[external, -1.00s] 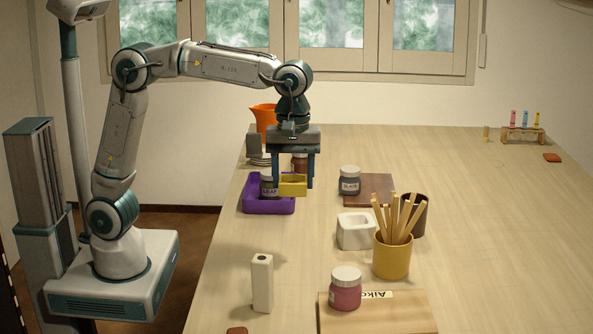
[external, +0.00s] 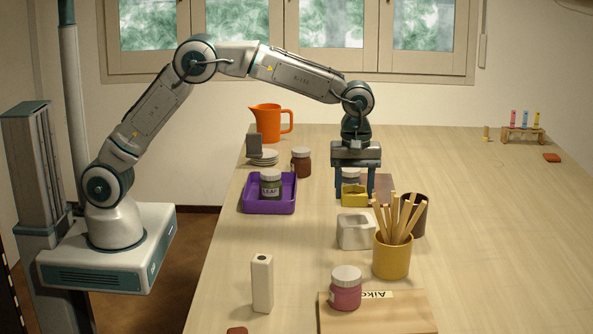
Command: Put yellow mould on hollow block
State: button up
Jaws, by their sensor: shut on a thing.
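The small square yellow mould (external: 350,200) is held between the fingers of my gripper (external: 355,194), which is shut on it. The gripper points down over the middle of the table, and the mould shows just behind the white open-topped square piece (external: 352,235). I cannot tell how high the mould is above the table. A tall cream block (external: 262,284) with a round hole in its top stands upright at the front left.
A purple tray (external: 256,207) holds a jar (external: 271,184). A yellow cup (external: 391,258) of sticks and a pink jar (external: 345,290) on a wooden board (external: 405,315) stand in front. The right side is mostly clear.

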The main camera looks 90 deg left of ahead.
aim_at(359, 193)
jog(key=shift+w+a+f, duration=0.3)
jog(key=shift+a, duration=0.15)
jog(key=shift+w+a+f, duration=0.25)
jog(key=shift+a, duration=0.2)
jog(key=shift+a+f, duration=0.1)
jog(key=shift+f, duration=0.2)
jog(key=shift+f+p, duration=0.7)
jog(key=shift+f, duration=1.1)
jog(key=shift+f, duration=0.2)
jog(key=o, duration=1)
jog(key=shift+r, duration=0.1)
